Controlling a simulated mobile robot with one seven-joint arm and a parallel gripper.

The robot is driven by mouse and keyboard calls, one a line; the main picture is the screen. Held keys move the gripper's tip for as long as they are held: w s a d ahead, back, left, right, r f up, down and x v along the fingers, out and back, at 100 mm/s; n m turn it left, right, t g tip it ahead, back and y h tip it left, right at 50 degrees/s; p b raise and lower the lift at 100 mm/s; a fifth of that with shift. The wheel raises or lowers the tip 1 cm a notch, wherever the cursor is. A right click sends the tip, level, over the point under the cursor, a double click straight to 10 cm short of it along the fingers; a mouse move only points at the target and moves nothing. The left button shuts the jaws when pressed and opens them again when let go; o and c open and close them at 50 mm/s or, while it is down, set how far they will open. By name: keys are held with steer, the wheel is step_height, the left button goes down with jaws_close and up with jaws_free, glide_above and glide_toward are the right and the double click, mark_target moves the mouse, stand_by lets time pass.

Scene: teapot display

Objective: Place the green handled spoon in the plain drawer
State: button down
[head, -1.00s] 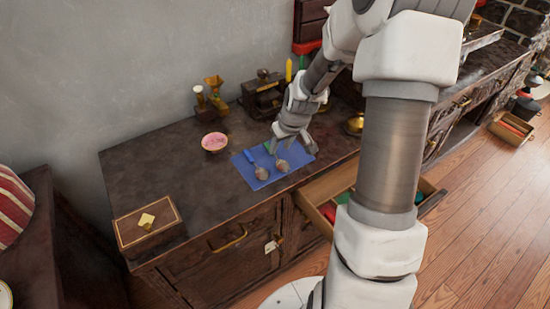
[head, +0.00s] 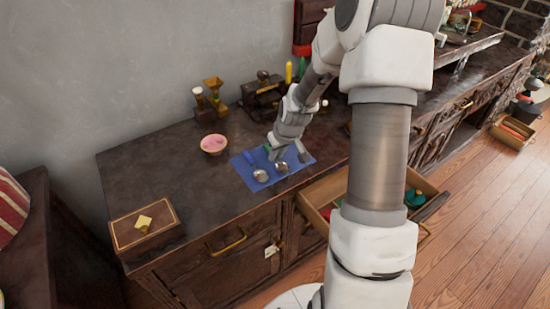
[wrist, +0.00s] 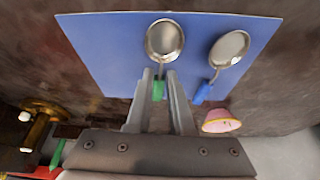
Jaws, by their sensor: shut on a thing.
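The green handled spoon (wrist: 163,40) lies over the blue mat (wrist: 95,50), its bowl pointing away from my gripper. It also shows in the head view (head: 282,167). My gripper (wrist: 159,77) is shut on its green handle, with a finger on each side. I cannot tell whether the spoon is clear of the mat. A second spoon with a blue handle (wrist: 228,48) lies beside it on the mat. In the head view, an open wooden drawer (head: 428,187) stands out below the counter's front, partly hidden behind my arm, with coloured things in it. I cannot tell whether it is the plain one.
A pink bowl (head: 214,144) stands behind the mat. A wooden box (head: 145,225) is at the counter's left end. A dark grinder-like object (head: 264,95) and brass items (head: 213,92) stand at the back. Another open drawer (head: 513,137) is far right.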

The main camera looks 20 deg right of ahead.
steer(key=shift+r, duration=0.1)
steer(key=shift+r+p, duration=0.3)
steer(key=shift+r, duration=0.25)
step_height(320, 180, up, 3)
steer(key=shift+f+p, duration=0.1)
steer(key=shift+p, duration=0.45)
steer(key=s+d+r+p, duration=0.4)
steer(key=s+d+r, duration=0.3)
steer(key=s, duration=0.3)
steer(key=s+d+f+n+b, duration=0.1)
steer(key=s+d+f+b, duration=0.4)
steer(key=s+d+f, duration=0.9)
steer(key=b+x, duration=0.1)
steer(key=x, duration=0.2)
steer(key=s+b+x, duration=0.1)
steer(key=b+x, duration=0.1)
steer(key=x, duration=0.2)
steer(key=b+x, duration=0.1)
steer(key=x, duration=0.2)
steer(key=shift+s+a+f, duration=0.1)
steer(key=shift+a+f, duration=0.2)
steer(key=shift+f, duration=0.3)
